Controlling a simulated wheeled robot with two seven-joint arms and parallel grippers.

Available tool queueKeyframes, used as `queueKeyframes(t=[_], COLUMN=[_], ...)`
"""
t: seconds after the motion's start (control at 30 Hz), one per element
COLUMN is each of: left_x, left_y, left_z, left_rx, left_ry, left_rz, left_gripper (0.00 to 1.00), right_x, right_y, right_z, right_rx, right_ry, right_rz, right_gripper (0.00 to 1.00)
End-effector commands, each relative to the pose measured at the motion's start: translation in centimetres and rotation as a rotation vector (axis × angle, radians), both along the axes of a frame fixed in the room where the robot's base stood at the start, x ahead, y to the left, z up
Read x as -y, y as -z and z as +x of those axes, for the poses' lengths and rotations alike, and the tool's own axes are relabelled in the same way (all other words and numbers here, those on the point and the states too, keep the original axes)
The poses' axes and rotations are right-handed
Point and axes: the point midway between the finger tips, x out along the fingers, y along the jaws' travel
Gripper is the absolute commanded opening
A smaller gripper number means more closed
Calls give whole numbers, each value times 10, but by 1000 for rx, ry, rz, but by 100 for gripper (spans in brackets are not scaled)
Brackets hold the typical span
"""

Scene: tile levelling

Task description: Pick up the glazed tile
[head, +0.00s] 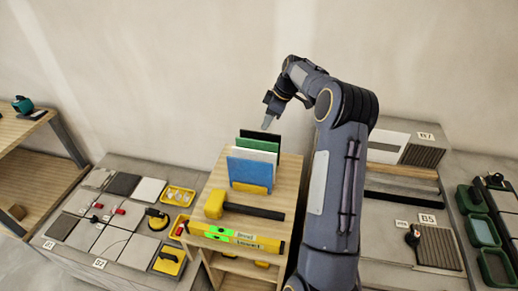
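Several coloured tiles stand upright in a yellow rack (251,189) on the wooden stand. A blue tile (249,168) is in front, with white and green tiles (258,146) and a dark tile (272,135) behind it. I cannot tell from this view which one is the glazed tile. My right gripper (268,122) points down just above the back of the rack, near the dark tile's top edge. It is seen side-on, so its finger opening is hidden. My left gripper is not in view.
A yellow-headed mallet (240,207) and a yellow-green level (236,237) lie on the stand in front of the rack. A grey bench (85,244) with tiles and tools is at left.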

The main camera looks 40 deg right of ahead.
Motion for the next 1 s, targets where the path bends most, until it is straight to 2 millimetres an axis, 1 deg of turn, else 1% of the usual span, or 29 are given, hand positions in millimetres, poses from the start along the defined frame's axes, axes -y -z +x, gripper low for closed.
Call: queueKeyframes(t=[0.27,0.4,0.73,1.0], left_x=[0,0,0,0], left_y=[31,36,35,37], left_z=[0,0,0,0], left_rx=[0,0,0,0], left_ry=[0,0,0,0], left_rz=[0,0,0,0], left_gripper=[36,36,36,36], right_x=[-12,-16,-16,-16], right_y=[37,48,47,51], right_z=[6,11,12,12], right_rx=[-1,1,2,1], right_ry=[1,0,2,2], right_rz=[1,0,-1,1], right_gripper=[33,33,33,33])
